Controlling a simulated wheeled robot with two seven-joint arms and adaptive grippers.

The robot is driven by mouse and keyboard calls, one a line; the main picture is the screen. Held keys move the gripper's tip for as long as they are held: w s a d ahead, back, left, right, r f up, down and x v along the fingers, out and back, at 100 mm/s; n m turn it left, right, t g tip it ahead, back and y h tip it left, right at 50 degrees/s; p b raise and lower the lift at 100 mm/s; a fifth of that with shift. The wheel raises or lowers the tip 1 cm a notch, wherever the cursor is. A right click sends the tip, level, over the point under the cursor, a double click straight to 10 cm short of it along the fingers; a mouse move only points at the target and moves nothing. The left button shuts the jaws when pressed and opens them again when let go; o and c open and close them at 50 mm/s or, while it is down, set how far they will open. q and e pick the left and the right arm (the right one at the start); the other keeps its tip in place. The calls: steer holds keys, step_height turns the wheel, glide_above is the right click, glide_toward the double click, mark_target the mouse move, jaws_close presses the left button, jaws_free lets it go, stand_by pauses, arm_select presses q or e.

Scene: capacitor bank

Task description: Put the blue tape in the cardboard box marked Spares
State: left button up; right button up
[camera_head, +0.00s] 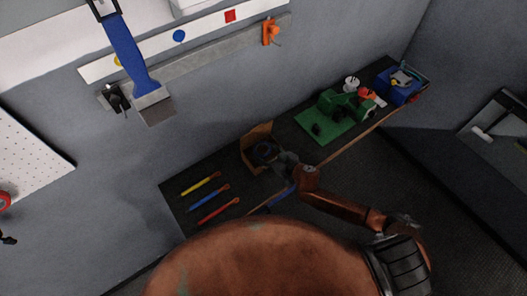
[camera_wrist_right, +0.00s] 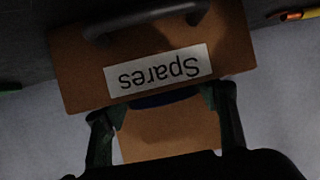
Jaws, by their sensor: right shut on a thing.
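The cardboard box (camera_head: 256,134) stands open on the dark bench. Its white Spares label (camera_wrist_right: 157,70) shows upside down on the brown wall in the right wrist view. My right gripper (camera_head: 279,157) is at the box's near right side. It is shut on the blue tape (camera_head: 264,152), a dark blue ring at the box opening. A dark blue strip of the tape (camera_wrist_right: 165,98) shows between the fingers, just past the labelled wall. Most of the tape is hidden in the wrist view, and I cannot tell whether it touches the box floor. My left gripper is out of view.
Yellow (camera_head: 201,184), blue (camera_head: 207,195) and red (camera_head: 216,208) tools lie left of the box. A green mat (camera_head: 310,130) with green items lies to the right. A blue bin (camera_head: 399,96) stands at the bench's far right.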

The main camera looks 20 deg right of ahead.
steer(key=shift+f, duration=0.3)
